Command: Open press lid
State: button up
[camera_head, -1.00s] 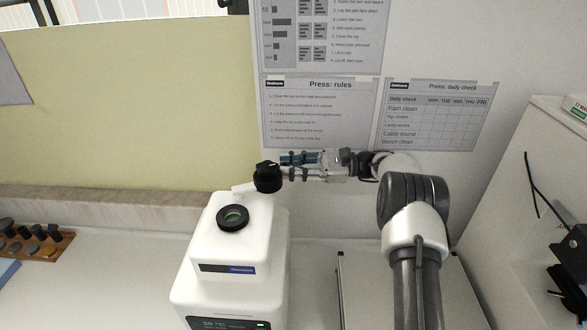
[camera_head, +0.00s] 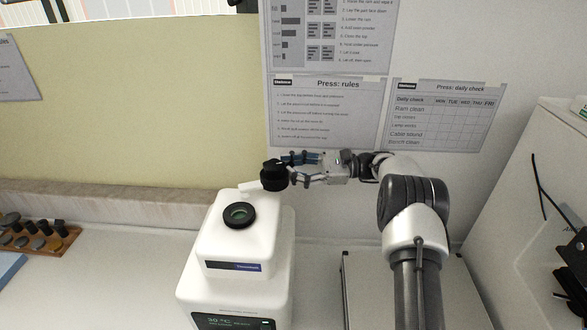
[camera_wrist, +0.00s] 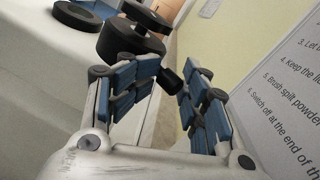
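The white press (camera_head: 237,250) stands on the bench with its round, black-rimmed opening (camera_head: 239,215) uncovered on top. Its black lid (camera_head: 273,176) is up and back from the opening, by a white hinge arm (camera_head: 250,188). My gripper (camera_head: 291,170) is right beside the lid, coming from the right, with its fingers apart. In the wrist view, the blue-padded fingers (camera_wrist: 172,88) are spread. The lid (camera_wrist: 131,42) shows just beyond the left finger, which partly hides it, and a small black part of it shows near the gap. Contact is unclear.
A wooden rack with several dark pieces (camera_head: 38,238) stands at the left. A wall with posters (camera_head: 327,112) is close behind my gripper. White equipment (camera_head: 530,200) stands at the right.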

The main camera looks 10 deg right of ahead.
jog(key=shift+w+r, duration=0.15)
jog(key=s+d, duration=0.1)
jog(key=d, duration=1.1)
jog(key=shift+s, duration=0.25)
jog(key=shift+f, duration=0.2)
